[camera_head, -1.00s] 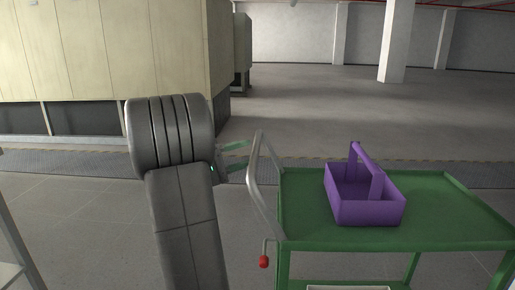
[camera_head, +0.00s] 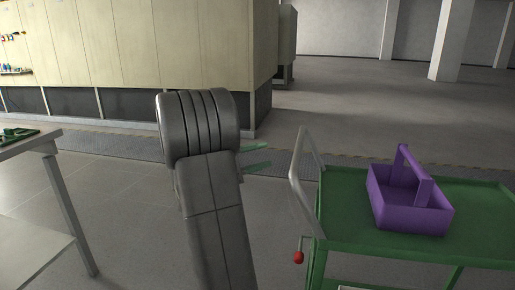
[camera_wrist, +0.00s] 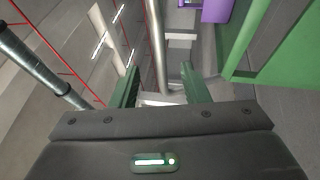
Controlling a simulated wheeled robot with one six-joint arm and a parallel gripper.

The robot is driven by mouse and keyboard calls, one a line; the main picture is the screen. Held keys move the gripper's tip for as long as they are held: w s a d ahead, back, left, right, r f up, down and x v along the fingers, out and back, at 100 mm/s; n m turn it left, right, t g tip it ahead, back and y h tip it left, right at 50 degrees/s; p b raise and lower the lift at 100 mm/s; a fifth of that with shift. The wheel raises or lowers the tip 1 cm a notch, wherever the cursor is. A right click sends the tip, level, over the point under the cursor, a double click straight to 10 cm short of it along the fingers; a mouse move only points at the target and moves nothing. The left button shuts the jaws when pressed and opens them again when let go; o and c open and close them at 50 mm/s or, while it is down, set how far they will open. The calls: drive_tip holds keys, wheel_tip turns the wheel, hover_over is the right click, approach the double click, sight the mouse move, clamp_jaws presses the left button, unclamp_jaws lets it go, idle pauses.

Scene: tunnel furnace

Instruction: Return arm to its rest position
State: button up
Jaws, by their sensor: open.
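My arm stands folded in the middle of the head view. My gripper (camera_head: 262,158) shows past its right side as two green fingers, spread apart with nothing between them. In the wrist view my gripper (camera_wrist: 158,88) also shows two separated green fingers and an empty gap. In the head view the gripper is left of the green cart's pale handle and apart from the purple carrier.
A green cart (camera_head: 345,215) stands at right with a purple carrier (camera_head: 412,212) on its top. A table (camera_head: 30,142) with small green items is at left. A large beige cabinet (camera_head: 140,45) stands behind. Open floor (camera_head: 350,100) lies at the back right.

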drive_tip(key=b+x, duration=0.1)
drive_tip(key=x, duration=1.2)
drive_tip(key=shift+d+b, duration=0.25)
drive_tip(key=shift+b, duration=0.15)
